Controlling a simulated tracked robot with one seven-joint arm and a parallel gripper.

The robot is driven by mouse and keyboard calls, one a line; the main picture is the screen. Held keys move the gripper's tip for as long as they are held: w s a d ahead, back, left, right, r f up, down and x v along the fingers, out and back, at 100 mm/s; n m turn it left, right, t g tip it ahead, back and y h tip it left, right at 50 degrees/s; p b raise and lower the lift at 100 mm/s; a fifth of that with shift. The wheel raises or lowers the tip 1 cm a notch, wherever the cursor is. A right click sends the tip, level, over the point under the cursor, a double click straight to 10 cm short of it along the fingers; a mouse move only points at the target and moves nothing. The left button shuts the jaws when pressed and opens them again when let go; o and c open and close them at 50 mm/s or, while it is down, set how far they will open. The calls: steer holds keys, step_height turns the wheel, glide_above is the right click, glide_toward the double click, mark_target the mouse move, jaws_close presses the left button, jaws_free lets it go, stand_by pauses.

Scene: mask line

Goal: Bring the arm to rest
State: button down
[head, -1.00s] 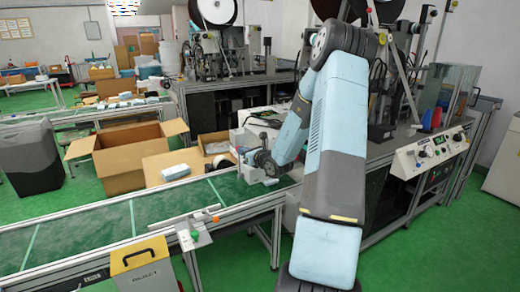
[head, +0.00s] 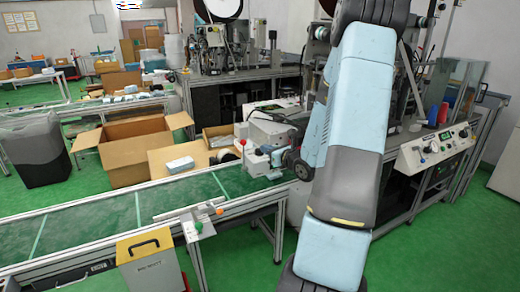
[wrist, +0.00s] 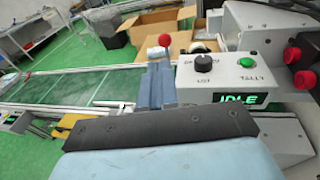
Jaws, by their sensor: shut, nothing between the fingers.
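My arm (head: 350,150) rises from the bottom of the head view, bends at the top edge and comes back down behind its own upper link. My gripper (head: 250,160) seems to be the small blue-grey part at the far end of the conveyor, partly hidden by clutter. In the wrist view my gripper (wrist: 156,66) shows as two blue-grey fingers lying together, shut and empty. A white control box (wrist: 225,80) stands just right of the fingers, with a black knob, a green button and a display reading IDLE. Whether the fingers touch it, I cannot tell.
A red ball knob (wrist: 165,40) is just beyond the fingertips. The green conveyor (head: 110,215) runs left, with a yellow-fronted box (head: 147,250) at its near side. An open carton (head: 130,155) stands behind it. Machinery (head: 440,150) fills the right.

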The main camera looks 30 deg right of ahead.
steer(key=shift+s+d+r, duration=0.1)
steer(key=shift+s, duration=0.5)
steer(key=s+a+r+n+g+y, duration=0.2)
steer(key=s+a+r+n+g, duration=0.1)
steer(key=a+n, duration=0.4)
steer(key=s+a+r+n+g+y, duration=0.3)
steer(key=s+a+r+n+g, duration=0.15)
steer(key=a, duration=0.55)
steer(key=s+a+r+n+g+y, duration=0.2)
steer(key=s+a+r+n+g, duration=0.1)
steer(key=a+n, duration=0.45)
steer(key=s+a+r+n+g+h, duration=0.2)
steer(key=s+a+n+g+h, duration=0.15)
steer(key=s+n, duration=0.5)
steer(key=s+d+r+n+t+h, duration=0.3)
steer(key=s+d+r+n+h, duration=0.2)
steer(key=s, duration=0.5)
steer(key=shift+s+d+r+n+h, duration=0.2)
steer(key=shift+r+n+h, duration=0.45)
steer(key=shift+n, duration=0.3)
